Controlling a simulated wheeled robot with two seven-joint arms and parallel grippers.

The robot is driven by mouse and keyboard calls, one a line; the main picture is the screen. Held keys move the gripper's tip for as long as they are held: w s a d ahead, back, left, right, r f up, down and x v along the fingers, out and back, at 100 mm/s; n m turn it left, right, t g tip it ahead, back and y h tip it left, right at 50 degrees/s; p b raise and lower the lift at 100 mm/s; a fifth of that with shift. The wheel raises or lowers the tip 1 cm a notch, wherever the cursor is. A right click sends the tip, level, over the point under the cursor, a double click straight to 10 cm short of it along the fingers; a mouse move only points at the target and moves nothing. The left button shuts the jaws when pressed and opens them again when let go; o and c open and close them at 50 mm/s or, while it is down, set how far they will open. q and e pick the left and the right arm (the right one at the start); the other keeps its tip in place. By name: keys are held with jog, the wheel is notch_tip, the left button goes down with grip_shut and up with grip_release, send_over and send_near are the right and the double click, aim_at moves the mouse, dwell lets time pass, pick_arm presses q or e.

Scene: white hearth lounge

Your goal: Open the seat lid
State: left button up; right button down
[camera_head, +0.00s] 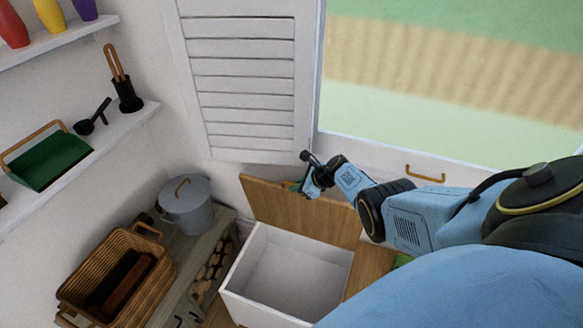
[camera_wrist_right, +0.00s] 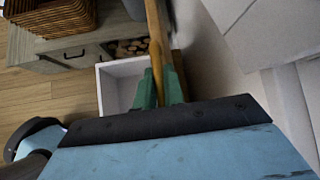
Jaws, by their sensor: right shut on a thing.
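The seat lid (camera_head: 300,212) is a wooden panel that stands raised, close to upright, at the back of a white seat box (camera_head: 262,300). The box is open and looks empty inside. My right gripper (camera_head: 303,188) is at the lid's upper edge, and its jaws are shut on it. In the right wrist view the green fingers (camera_wrist_right: 160,88) sit on both sides of the lid's edge (camera_wrist_right: 158,40), with the white box (camera_wrist_right: 103,90) below. My left gripper is not in view.
A wicker basket (camera_head: 85,262) and a grey lidded bin (camera_head: 187,208) stand on a low bench to the left. Shelves (camera_head: 120,122) hold a green tray (camera_head: 48,160) and tools. A white louvred shutter (camera_head: 245,80) and the window are behind the lid.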

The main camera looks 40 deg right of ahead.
jog(key=shift+w+d+r+b, duration=0.1)
jog(key=shift+w+d+b, duration=0.25)
jog(key=shift+d, duration=0.25)
jog(key=shift+w+d+r+b, duration=0.1)
jog(key=shift+w+d+b, duration=0.25)
jog(key=shift+d, duration=0.25)
jog(key=shift+w+d+r+b, duration=0.1)
jog(key=shift+w+d+b, duration=0.25)
jog(key=shift+d, duration=0.25)
jog(key=c, duration=1.5)
grip_release()
jog(key=p+v, duration=1.1)
jog(key=v, duration=0.2)
jog(key=shift+s+p, duration=0.2)
jog(key=shift+p, duration=0.15)
